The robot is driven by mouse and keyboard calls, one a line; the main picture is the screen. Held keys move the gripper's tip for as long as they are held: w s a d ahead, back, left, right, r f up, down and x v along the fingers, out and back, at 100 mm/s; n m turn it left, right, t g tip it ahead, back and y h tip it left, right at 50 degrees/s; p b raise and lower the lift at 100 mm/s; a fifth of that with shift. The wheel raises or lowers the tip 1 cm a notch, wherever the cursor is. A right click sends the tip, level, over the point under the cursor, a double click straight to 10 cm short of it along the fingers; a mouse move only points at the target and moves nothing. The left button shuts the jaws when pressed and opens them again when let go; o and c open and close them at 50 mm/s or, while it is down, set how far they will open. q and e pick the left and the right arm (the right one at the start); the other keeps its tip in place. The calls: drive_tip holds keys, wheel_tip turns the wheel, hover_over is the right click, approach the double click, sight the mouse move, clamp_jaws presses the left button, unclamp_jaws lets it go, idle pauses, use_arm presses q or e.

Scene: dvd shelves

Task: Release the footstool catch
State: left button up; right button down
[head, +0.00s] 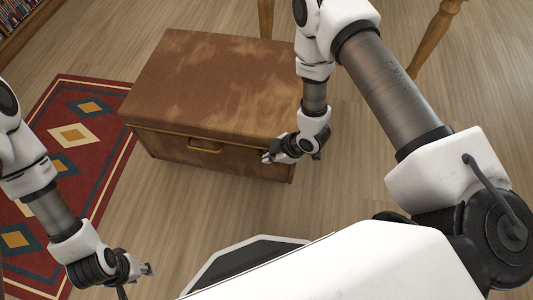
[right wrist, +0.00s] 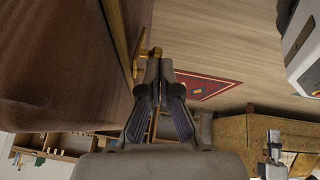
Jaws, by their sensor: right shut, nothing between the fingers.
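The footstool (head: 215,85) is a brown box with a mottled lid, closed, with a thin brass strip along its front seam. A brass handle-like fitting (head: 205,147) sits on its front face. My right gripper (head: 266,157) is at the front face, right of that fitting, pointing left along it. In the right wrist view my right gripper (right wrist: 152,65) is shut and empty, with a brass piece (right wrist: 150,51) just beyond its tips; I cannot tell whether they touch. My left gripper (head: 142,277) is open and empty, low at the left, away from the footstool.
A red patterned rug (head: 75,135) lies left of the footstool. Wooden furniture legs (head: 432,38) stand behind it. A shelf of cases (head: 15,25) is at the far left corner. The wooden floor in front of the footstool is clear.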

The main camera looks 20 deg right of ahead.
drive_tip(key=shift+w+a+r, duration=0.1)
drive_tip(key=shift+w+a, duration=0.2)
drive_tip(key=shift+a, duration=0.35)
use_arm(q)
drive_tip(key=shift+r, duration=0.1)
wheel_tip(320, 180, up, 6)
drive_tip(key=a+p, duration=0.1)
drive_tip(key=p, duration=0.5)
drive_tip(key=shift+s+a, duration=0.35)
use_arm(e)
wheel_tip(320, 180, up, 12)
drive_tip(key=s+d, duration=0.1)
drive_tip(key=s, duration=0.1)
drive_tip(key=shift+s+d, duration=0.2)
drive_tip(key=shift+d, duration=0.05)
